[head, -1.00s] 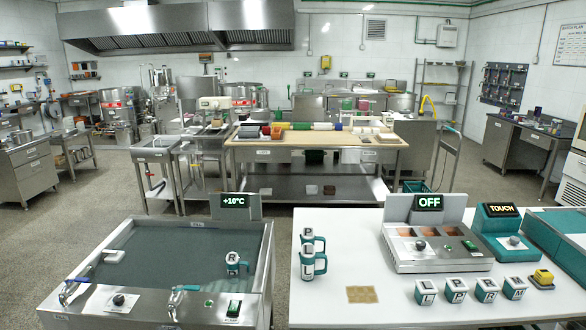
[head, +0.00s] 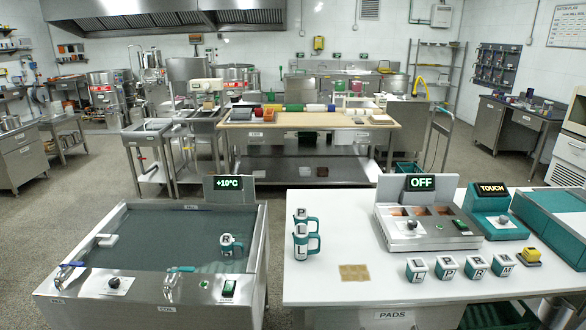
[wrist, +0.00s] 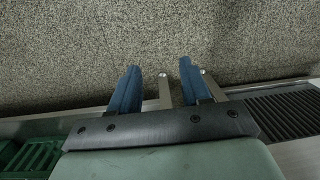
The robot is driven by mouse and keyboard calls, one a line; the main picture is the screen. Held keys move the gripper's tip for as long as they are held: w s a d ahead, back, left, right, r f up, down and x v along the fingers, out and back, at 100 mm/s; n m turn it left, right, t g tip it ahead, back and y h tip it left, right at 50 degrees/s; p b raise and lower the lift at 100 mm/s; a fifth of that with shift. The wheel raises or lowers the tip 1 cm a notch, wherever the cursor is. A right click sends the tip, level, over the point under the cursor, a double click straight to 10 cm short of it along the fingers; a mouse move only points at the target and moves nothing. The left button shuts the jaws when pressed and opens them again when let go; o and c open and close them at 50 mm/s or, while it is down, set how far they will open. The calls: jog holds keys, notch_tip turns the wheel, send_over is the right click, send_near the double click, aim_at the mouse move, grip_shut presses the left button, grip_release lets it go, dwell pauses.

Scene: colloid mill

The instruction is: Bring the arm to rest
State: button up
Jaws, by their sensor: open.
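My gripper (wrist: 157,88) shows in the wrist view only. Its two blue fingers are apart with nothing between them. It points down over speckled floor (wrist: 160,45), near a metal edge (wrist: 285,88). The arm does not show in the head view, so its overall pose is hidden.
A water basin (head: 150,285) stands left. A green crate (wrist: 30,155) shows lower left in the wrist view.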

jog(key=s+d+g, duration=0.3)
jog(key=s+d, duration=0.4)
jog(key=s, duration=0.4)
jog(key=s+d+g, duration=0.2)
jog(key=s+d, duration=0.6)
jog(key=s, duration=0.3)
jog(key=shift+s+f+m+g+h, duration=0.25)
jog(key=shift+f+m+g+h, duration=0.05)
jog(key=shift+f+g, duration=0.15)
